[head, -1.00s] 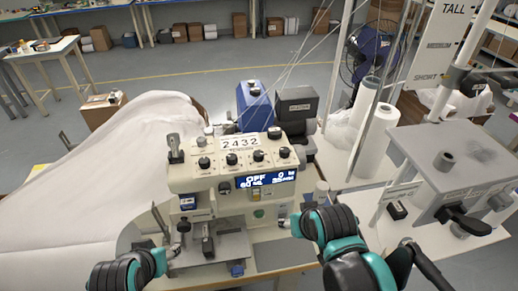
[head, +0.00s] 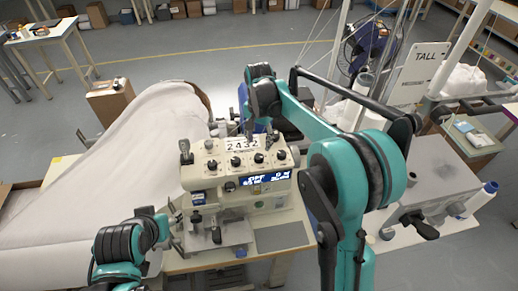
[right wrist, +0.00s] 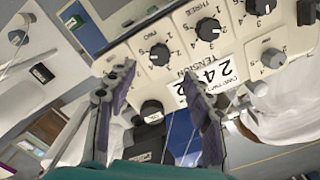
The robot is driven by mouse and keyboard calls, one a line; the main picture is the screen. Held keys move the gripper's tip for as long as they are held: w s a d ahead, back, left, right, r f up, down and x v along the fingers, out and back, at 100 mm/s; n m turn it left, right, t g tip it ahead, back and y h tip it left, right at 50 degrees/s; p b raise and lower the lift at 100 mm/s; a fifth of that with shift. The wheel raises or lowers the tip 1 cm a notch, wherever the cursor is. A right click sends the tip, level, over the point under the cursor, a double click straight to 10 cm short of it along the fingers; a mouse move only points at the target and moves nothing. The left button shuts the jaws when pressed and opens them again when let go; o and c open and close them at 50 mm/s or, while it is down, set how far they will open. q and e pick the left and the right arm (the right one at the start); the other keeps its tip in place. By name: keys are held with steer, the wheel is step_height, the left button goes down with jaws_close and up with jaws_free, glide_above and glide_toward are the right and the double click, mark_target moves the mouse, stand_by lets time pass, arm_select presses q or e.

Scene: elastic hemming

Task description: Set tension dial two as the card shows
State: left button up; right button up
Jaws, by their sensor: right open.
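The off-white sewing machine (head: 228,192) has a row of black tension dials below a card (head: 241,145) reading 2432. My right gripper (head: 248,136) reaches over the machine's top, close behind the card. In the right wrist view, its open fingers (right wrist: 158,98) point at the dial panel with nothing between them; a dial (right wrist: 160,55) lies just beyond them, its label seeming to read TWO. The card (right wrist: 215,75) is partly covered by a finger. My left gripper (head: 170,212) is at the machine's left side, its fingers unclear.
White cloth (head: 110,150) spreads over the table left of the machine. The lit display (head: 265,178) sits below the dials. A grey box with a black lever (head: 420,226) stands at the right. Thread cones and poles rise behind my right arm.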

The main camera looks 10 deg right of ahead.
mark_target(259, 156)
step_height(259, 156, down, 8)
steer(key=shift+r+b, duration=0.15)
steer(key=shift+b, duration=0.2)
steer(key=c, duration=1.2)
